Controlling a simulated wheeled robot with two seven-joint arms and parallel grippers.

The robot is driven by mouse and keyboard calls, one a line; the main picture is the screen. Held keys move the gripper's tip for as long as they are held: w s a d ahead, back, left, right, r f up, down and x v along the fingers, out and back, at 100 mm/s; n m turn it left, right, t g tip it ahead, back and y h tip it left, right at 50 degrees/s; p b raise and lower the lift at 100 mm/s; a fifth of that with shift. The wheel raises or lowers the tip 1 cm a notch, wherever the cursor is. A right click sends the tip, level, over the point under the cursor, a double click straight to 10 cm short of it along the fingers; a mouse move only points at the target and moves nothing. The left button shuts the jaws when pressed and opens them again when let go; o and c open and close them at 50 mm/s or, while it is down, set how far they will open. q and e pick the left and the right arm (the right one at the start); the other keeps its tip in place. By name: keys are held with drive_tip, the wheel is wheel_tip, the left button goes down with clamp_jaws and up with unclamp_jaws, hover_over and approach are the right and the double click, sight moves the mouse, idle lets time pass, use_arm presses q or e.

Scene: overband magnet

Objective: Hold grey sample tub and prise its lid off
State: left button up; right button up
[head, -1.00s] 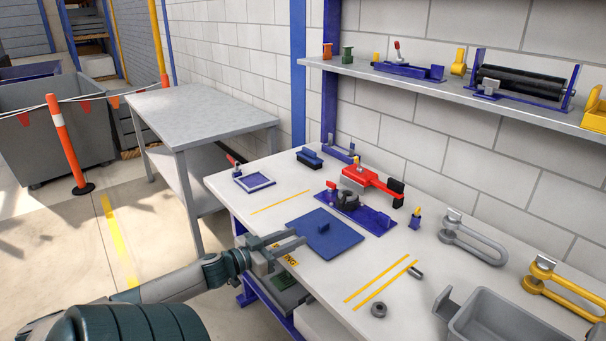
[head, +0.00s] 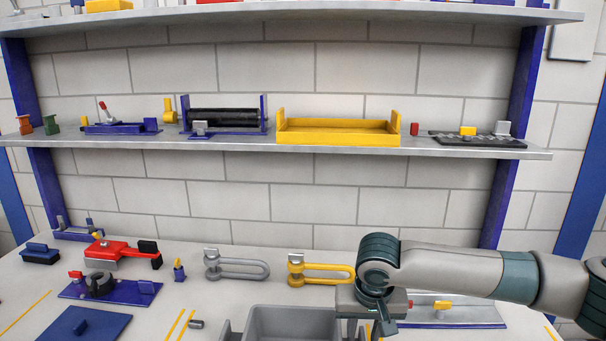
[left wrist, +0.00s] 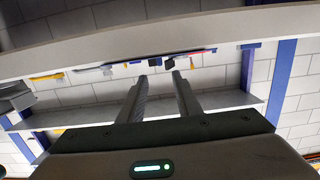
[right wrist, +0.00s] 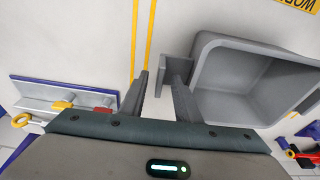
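A grey open-topped tub (head: 292,314) stands at the near edge of the head view, cut off by the frame. In the right wrist view the tub (right wrist: 228,92) shows an empty-looking inside, with a grey upright bracket (right wrist: 174,72) at its side. I cannot tell whether this is the sample tub; no lid can be made out. My right gripper (right wrist: 160,77) is open, its fingertips close to the bracket; contact cannot be told. In the head view the right arm comes in from the right, beside the tub. My left gripper (left wrist: 160,76) is open and empty, facing the wall shelves.
Grey (head: 236,266) and yellow (head: 322,272) shackles lie behind the tub. A blue plate with a knob (head: 84,326) and a red-handled tool (head: 112,252) lie left. A long flat fixture (head: 455,314) lies right. A shelf (head: 330,149) with a yellow tray (head: 338,138) runs above.

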drive_tip(key=v, duration=1.1)
use_arm(q)
drive_tip(key=shift+r, duration=0.15)
use_arm(e)
drive_tip(key=shift+r, duration=0.1)
